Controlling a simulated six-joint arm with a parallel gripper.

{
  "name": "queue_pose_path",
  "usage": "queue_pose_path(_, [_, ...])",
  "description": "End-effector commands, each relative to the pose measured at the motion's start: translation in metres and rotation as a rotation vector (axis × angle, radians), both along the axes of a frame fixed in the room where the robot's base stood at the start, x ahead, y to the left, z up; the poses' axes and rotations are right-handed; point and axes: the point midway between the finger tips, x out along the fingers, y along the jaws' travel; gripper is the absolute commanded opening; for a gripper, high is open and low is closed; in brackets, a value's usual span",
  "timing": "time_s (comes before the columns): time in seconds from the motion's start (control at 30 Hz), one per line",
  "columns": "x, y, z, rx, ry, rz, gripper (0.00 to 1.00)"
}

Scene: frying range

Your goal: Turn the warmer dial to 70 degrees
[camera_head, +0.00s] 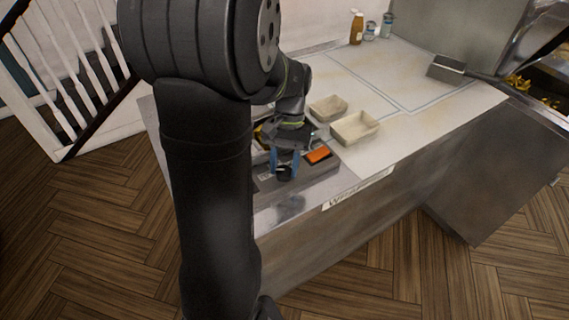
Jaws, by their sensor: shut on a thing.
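The warmer (325,171) is a dark grey unit at the near left end of the steel counter. It has an orange-red panel (318,155) on its top right. My gripper (285,168) points down at the warmer's front, left of the orange panel. Its blue-sided fingers are shut on a small dark knob, the warmer dial (285,174). The dial's markings and pointer are too small to read, and the fingers partly cover it. My arm hides the warmer's left and back parts.
Two pale trays (355,127) (328,108) sit behind the warmer. A metal scoop (446,69) lies farther right, near a fryer with yellow food (518,82). A brown bottle (356,27) and jars (370,31) stand at the back. The middle counter is clear.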

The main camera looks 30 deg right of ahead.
Motion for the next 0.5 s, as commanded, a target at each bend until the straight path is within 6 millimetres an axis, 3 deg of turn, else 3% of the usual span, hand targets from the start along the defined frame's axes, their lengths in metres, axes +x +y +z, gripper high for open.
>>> queue_pose_path(0.43, [0.0003,-0.0002,0.0002,0.000,-0.001,0.012,0.14])
queue_pose_path(0.47, [0.0003,-0.0002,0.0002,0.000,-0.001,0.012,0.40])
queue_pose_path(0.5, [0.0003,-0.0001,0.0002,0.000,-0.001,0.012,0.48])
